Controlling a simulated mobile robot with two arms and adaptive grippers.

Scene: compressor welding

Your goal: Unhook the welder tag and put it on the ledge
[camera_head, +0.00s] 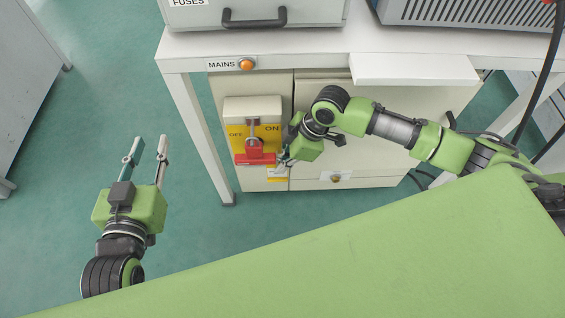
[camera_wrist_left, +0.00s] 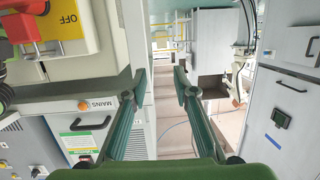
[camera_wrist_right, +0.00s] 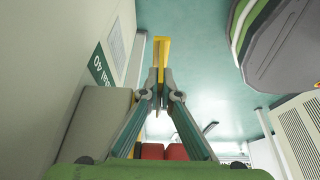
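The welder tag (camera_head: 278,174), white with a yellow lower part, is at the lower right of the mains switch box (camera_head: 252,105). My right gripper (camera_head: 285,158) is just right of the red switch handle (camera_head: 255,158). In the right wrist view its fingertips (camera_wrist_right: 164,76) are closed together on the tag, whose yellow part (camera_wrist_right: 162,50) shows nearly edge-on. Whether the tag is still on its hook cannot be seen. The white ledge (camera_head: 415,69) juts from the bench front at the right. My left gripper (camera_head: 147,142) is open and empty, left of the bench; its fingers are apart in the left wrist view (camera_wrist_left: 160,82).
The white bench (camera_head: 300,42) carries a fuse box (camera_head: 190,14) and a grey ribbed unit (camera_head: 460,12). A MAINS label and orange button (camera_head: 246,64) are on its front edge. A black cable (camera_head: 543,80) hangs at the right. The floor around my left gripper is clear.

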